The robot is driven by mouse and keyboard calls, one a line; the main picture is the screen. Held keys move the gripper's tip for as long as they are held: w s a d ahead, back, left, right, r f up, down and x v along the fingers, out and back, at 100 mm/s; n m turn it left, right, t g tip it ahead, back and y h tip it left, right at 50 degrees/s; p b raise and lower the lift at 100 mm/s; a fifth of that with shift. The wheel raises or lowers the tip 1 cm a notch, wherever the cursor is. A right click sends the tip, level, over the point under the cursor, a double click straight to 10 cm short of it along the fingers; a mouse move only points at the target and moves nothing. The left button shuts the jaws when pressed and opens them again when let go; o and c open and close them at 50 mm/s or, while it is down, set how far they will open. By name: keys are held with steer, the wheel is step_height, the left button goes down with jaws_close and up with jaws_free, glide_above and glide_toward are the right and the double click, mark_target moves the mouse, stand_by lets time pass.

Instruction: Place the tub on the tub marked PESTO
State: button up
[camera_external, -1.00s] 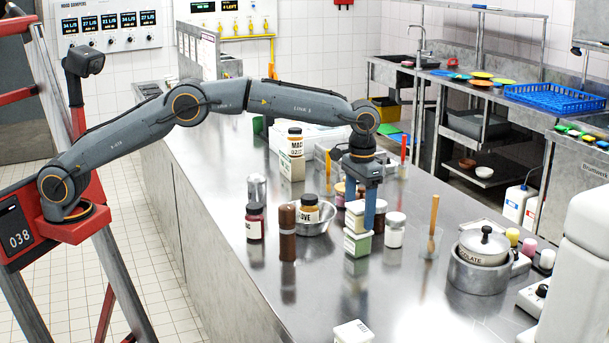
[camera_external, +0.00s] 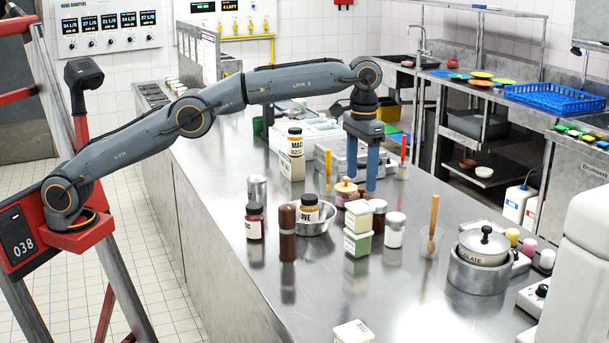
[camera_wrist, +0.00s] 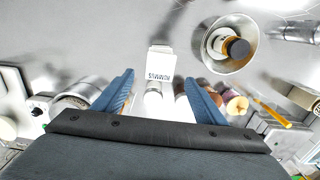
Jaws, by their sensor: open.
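A white tub (camera_external: 358,241) with a pale label sits on a green tub (camera_external: 357,252) on the steel counter, the two stacked and upright. Their print is too small to read in the outside view. In the wrist view a white tub (camera_wrist: 161,62) shows a label that seems to read HUMMUS, upside down; the green tub is hidden there. My gripper (camera_external: 363,182) is open and empty, pointing down, above and behind the stack, clear of it. In the wrist view my gripper (camera_wrist: 160,78) has its blue fingers spread wide.
A metal bowl (camera_external: 328,225) holding a jar is left of the stack. A white jar (camera_external: 396,230) stands close on its right, more jars behind. A brown mill (camera_external: 287,233) stands further left. Another white tub (camera_external: 352,331) is at the front edge. Counter before the stack is clear.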

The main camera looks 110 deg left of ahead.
steer(key=s+d+f+m, duration=0.3)
steer(key=s+d+f, duration=0.25)
steer(key=d, duration=0.45)
steer(key=s+d+f+m, duration=0.2)
steer(key=s+d+f, duration=0.3)
steer(key=s+d, duration=0.3)
steer(key=s+d+f+m, duration=0.1)
steer(key=s+d+f, duration=0.2)
steer(key=s, duration=0.6)
steer(key=s+d+f+m, duration=0.1)
steer(key=s+d+f, duration=0.3)
steer(key=s, duration=0.5)
steer(key=s+d+f+m, duration=0.2)
steer(key=s+d+f, duration=0.1)
steer(key=s, duration=0.6)
steer(key=shift+s+d+f+t, duration=0.2)
steer(key=shift+d+t, duration=0.1)
steer(key=shift+d, duration=0.1)
